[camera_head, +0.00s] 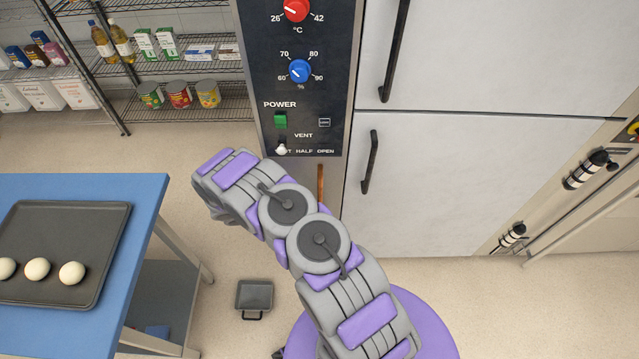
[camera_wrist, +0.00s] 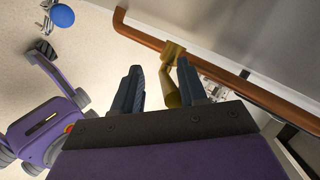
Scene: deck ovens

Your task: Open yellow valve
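The yellow valve (camera_wrist: 172,88) shows in the wrist view on a copper-coloured pipe (camera_wrist: 148,39) running along a pale wall or panel. Its yellow handle sticks out from the pipe toward me. My gripper (camera_wrist: 159,66) is open, with its two dark fingers apart on either side of the handle. The handle lies closer to the right finger; I cannot tell whether they touch. In the head view a short piece of the pipe (camera_head: 320,183) shows below the control panel. The valve and my gripper's fingers are hidden there.
A control panel (camera_head: 305,80) with red and blue knobs stands beside white doors (camera_head: 480,170). A blue table (camera_head: 75,335) with a dark tray (camera_head: 105,230) of dough balls is at left. A small pan (camera_head: 254,295) lies on the floor. Wire shelves (camera_head: 190,114) stand behind.

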